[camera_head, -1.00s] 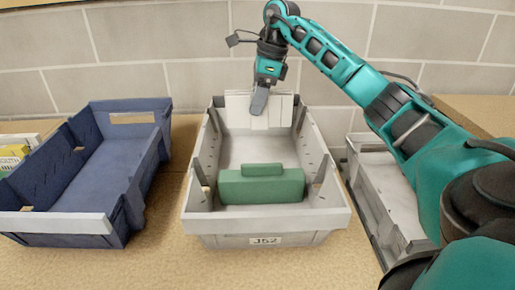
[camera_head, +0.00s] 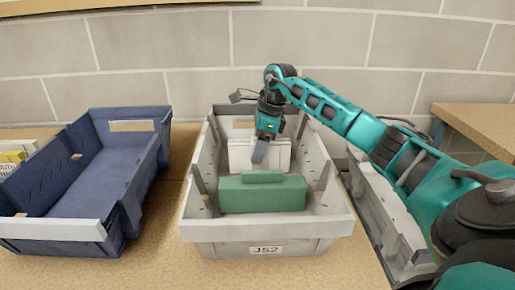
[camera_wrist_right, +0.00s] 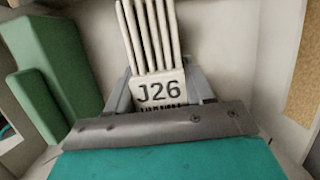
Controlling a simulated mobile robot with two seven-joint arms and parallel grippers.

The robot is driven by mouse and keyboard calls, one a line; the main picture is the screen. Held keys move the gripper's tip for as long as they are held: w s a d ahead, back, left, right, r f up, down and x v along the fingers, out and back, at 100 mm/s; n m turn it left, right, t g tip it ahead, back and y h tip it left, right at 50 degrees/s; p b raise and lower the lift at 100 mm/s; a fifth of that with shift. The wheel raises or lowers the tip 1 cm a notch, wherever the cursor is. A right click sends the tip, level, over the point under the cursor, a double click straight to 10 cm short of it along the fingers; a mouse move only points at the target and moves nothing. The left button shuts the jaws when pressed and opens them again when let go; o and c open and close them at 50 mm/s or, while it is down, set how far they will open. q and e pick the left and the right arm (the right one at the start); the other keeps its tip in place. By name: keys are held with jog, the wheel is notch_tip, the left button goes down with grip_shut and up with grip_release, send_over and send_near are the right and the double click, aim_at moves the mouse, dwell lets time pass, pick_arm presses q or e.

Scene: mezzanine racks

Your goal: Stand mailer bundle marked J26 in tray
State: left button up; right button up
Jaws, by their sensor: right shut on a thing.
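The mailer bundle marked J26 (camera_wrist_right: 158,92) is a set of several white upright slabs with a label; it shows in the head view (camera_head: 240,154) inside the grey tray marked J52 (camera_head: 266,250). My right gripper (camera_head: 260,152) is shut on the bundle, with a finger on each side of it in the wrist view (camera_wrist_right: 160,88). The bundle stands just behind a green block (camera_head: 262,194) in the tray. Whether its bottom touches the tray floor is hidden. My left gripper is not in view.
A blue tray (camera_head: 88,180) stands to the left and looks empty. Another grey tray (camera_head: 380,215) stands to the right, partly behind my right arm. A yellow and white item (camera_head: 14,158) sits at the far left. A tiled wall (camera_head: 165,45) is behind.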

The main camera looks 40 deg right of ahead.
jog(key=shift+f, duration=0.1)
jog(key=o, duration=1.1)
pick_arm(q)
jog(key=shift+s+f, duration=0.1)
pick_arm(e)
jog(key=shift+r, duration=0.35)
jog(key=p+v, duration=0.2)
jog(key=v, duration=0.8)
jog(key=shift+s+d+r, duration=0.1)
jog(key=shift+d+r, duration=0.1)
jog(key=shift+r, duration=0.05)
jog(key=shift+s+d+r, duration=0.1)
jog(key=shift+r, duration=0.35)
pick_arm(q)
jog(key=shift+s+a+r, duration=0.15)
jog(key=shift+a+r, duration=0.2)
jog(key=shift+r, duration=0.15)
